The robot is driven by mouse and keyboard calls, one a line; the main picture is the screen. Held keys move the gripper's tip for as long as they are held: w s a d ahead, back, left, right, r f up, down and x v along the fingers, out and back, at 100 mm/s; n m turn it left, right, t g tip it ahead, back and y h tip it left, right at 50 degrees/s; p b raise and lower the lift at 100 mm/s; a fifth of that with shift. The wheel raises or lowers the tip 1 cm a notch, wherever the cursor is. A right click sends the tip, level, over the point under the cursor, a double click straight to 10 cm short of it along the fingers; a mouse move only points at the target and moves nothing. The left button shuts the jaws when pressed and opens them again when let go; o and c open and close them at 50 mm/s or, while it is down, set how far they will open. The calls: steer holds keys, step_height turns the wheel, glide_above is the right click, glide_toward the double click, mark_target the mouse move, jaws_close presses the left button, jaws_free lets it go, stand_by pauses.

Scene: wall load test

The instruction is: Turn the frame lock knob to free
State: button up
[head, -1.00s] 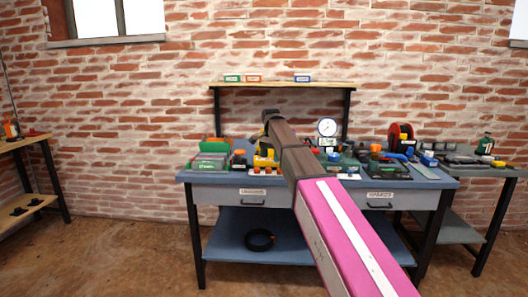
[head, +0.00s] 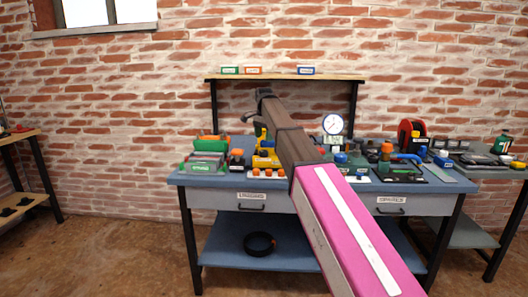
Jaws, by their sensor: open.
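My arm reaches forward over the blue workbench (head: 190,181), and my gripper (head: 250,112) is at its far end, open and small in view, in front of the brick wall above the bench's back. A yellow device (head: 262,159) with a row of small orange knobs stands on the bench below it, partly hidden by my arm. A round white dial gauge (head: 332,124) stands right of my arm. An orange-topped knob (head: 387,149) is further right. I cannot tell which part is the frame lock knob or how it is set; my arm hides part of the bench.
A shelf (head: 225,77) with small labelled boxes stands over the bench. Green bins (head: 203,163) sit at the bench's left, a red reel (head: 407,130) at its right. A black ring (head: 259,244) lies on the lower shelf. Floor left of the bench is clear.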

mark_target(264, 151)
step_height(264, 151, down, 8)
steer(key=shift+r, duration=0.1)
stand_by(0.4)
steer(key=c, duration=0.9)
